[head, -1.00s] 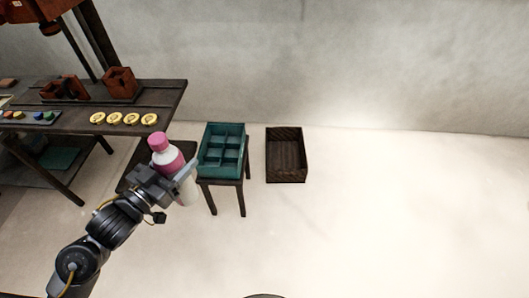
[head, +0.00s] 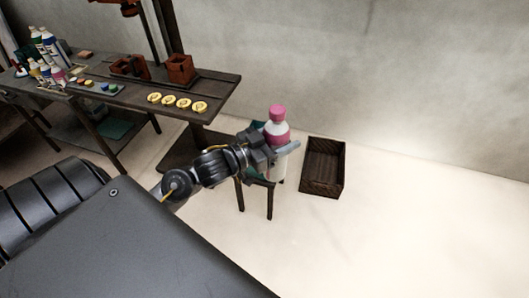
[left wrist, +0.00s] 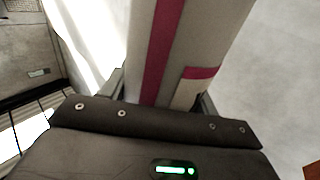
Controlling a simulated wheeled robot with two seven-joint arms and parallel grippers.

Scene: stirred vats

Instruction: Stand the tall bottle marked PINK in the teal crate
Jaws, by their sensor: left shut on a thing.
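My left gripper (head: 274,153) is shut around the middle of a tall white bottle (head: 277,131) with a pink cap and pink band. The bottle looks upright and is held up in the air. In the left wrist view the bottle (left wrist: 190,45) fills the space between the fingers, showing pink stripes; no readable label shows. The teal crate (head: 257,126) is mostly hidden behind the bottle and gripper; only slivers of it show. I cannot tell whether the bottle is over the crate or in front of it. My right gripper is not in view.
The crate's dark stand (head: 270,201) shows its legs below. A dark brown empty crate (head: 323,184) lies on the floor to the right. A long bench (head: 215,85) at left bears several bottles, yellow discs (head: 184,103) and a reddish-brown box (head: 180,68). The floor at right is clear.

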